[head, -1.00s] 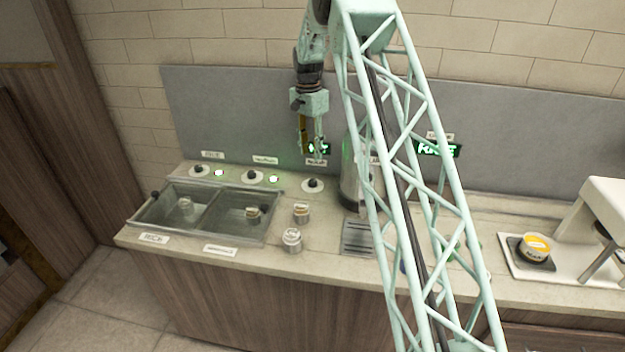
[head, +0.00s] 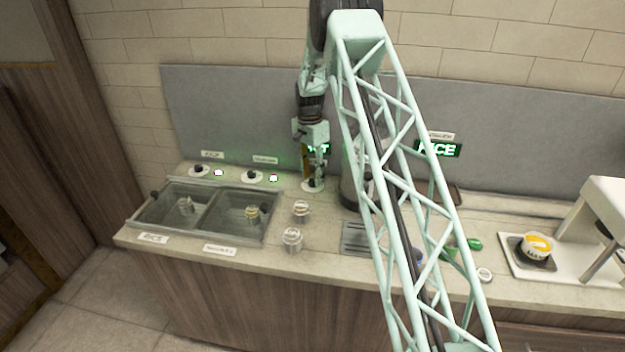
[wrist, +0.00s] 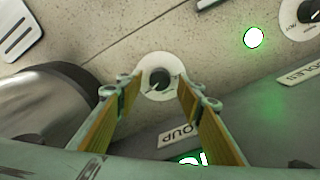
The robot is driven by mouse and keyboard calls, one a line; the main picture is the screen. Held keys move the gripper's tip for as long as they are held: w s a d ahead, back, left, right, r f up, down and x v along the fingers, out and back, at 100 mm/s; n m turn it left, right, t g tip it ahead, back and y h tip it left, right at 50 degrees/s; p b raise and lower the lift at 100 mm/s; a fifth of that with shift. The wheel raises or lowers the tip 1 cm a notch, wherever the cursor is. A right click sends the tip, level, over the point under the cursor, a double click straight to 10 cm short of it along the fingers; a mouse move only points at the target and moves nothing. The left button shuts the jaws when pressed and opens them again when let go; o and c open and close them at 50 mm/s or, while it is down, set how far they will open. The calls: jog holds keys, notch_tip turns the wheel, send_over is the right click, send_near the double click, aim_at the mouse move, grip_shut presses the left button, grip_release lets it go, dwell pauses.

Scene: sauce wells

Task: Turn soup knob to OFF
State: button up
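The soup knob (wrist: 159,80) is a small black dial on a round white plate in the wrist view. Its light pointer mark points down and left there. A partly hidden label reading "OUP" (wrist: 180,135) lies beside it. My gripper (wrist: 159,90) is open, with one yellow-padded finger on each side of the knob and a visible gap to it. In the head view my gripper (head: 314,178) points down over the knob's white plate (head: 306,187) and hides most of the knob. The setting words around the knob are too small to read.
Two other knobs (head: 198,170) (head: 252,176) with lit lamps stand left, behind two sauce wells (head: 205,207). Small jars (head: 292,240) stand in front. A metal pot (head: 350,185) stands close to the right of my gripper, with a grey backsplash (head: 230,110) behind.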

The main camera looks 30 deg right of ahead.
jog(key=shift+f, duration=0.8)
jog(key=c, duration=0.9)
